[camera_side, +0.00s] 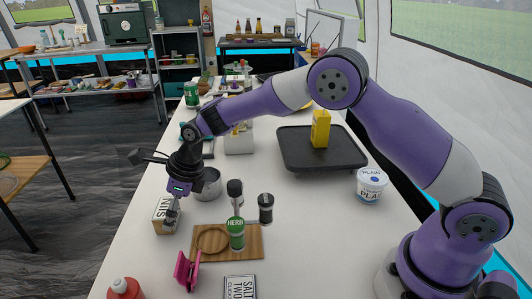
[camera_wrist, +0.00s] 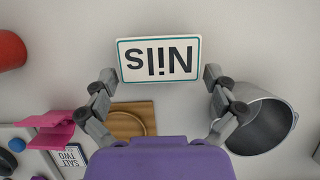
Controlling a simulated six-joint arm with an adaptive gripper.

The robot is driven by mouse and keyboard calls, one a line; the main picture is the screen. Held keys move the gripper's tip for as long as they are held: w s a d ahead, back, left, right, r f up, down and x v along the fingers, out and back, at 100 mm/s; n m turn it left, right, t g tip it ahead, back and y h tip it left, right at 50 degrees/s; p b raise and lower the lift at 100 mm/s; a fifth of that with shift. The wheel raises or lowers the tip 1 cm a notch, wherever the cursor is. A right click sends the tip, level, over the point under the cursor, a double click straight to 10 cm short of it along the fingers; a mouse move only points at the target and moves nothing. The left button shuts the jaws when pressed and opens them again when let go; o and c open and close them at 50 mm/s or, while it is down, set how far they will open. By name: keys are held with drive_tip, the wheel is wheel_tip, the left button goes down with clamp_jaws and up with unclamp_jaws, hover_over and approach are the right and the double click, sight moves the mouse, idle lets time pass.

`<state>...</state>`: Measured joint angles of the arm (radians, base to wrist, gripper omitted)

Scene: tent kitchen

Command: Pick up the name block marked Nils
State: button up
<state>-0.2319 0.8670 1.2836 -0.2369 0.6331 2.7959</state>
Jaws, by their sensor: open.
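The Nils name block (camera_wrist: 158,60) is a white plate with a teal border and dark letters, upside down in the wrist view. In the side view the block (camera_side: 164,216) stands on the white table near its left edge, its face partly covered by my gripper. My gripper (camera_wrist: 160,74) is open, with one fingertip beside each short end of the block. A gap shows at the right fingertip; the left one is very close to the plate. In the side view my gripper (camera_side: 173,212) points down at the block. Its exact height above the table is unclear.
A metal pot (camera_side: 208,185) stands close to the block, right of it in the wrist view. A wooden board (camera_side: 250,248) holds a green herb jar (camera_side: 236,236).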

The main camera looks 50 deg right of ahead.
drive_tip(key=shift+w+a+f, duration=0.1)
drive_tip(key=shift+w+f, duration=0.05)
drive_tip(key=shift+f, duration=0.2)
drive_tip(key=c, duration=0.9)
drive_tip(key=shift+c, duration=0.2)
drive_tip(key=shift+r, duration=0.1)
